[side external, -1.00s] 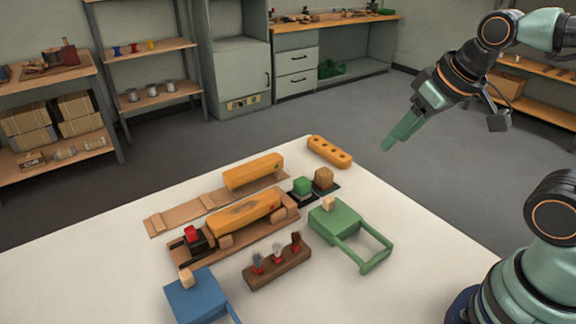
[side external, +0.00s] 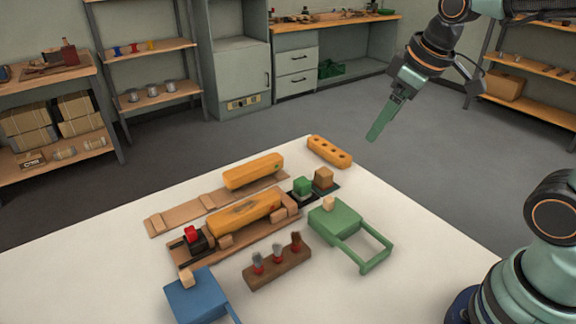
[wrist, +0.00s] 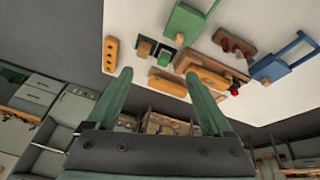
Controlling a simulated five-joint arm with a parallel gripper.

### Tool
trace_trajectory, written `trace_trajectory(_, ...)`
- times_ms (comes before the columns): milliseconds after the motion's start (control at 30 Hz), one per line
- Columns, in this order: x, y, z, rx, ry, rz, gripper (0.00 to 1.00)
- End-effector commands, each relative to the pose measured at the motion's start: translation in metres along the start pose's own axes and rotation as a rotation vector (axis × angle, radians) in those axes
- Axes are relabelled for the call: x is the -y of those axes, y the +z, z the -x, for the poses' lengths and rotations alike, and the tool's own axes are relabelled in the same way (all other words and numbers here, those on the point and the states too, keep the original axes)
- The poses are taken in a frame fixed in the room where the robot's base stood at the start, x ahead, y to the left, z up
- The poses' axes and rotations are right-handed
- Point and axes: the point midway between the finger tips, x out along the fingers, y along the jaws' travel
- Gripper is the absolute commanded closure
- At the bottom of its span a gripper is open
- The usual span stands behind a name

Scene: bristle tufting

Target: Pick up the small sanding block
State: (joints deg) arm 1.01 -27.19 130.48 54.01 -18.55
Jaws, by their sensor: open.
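A small tan-brown block (side external: 323,177), likely the sanding block, stands on a dark pad at the far right part of the white table. It also shows in the wrist view (wrist: 143,46), beyond my fingers. Left of it, a small green block (side external: 303,186) sits on a dark base; it shows in the wrist view too (wrist: 163,57). My gripper (side external: 374,137) is open and empty, high above and to the right of both blocks. In the wrist view its two green fingers (wrist: 158,74) stand wide apart with nothing between them.
An orange bar with holes (side external: 329,151) lies behind the blocks. A green box with a handle frame (side external: 335,219) stands in front of them. Two orange bars (side external: 246,212) on wooden boards, a brush holder (side external: 277,267) and a blue box (side external: 195,297) fill the left. Table at right is bare.

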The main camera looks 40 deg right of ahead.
Motion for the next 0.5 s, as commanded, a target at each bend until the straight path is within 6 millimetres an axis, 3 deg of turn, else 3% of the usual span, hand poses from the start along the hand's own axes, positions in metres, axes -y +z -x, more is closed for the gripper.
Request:
trace_trajectory(267,-0.027,-0.048,-0.038,0.123,-0.064,0.412,0.15)
trace_trajectory(500,-0.048,-0.077,-0.092,0.199,-0.161,0.765,0.15)
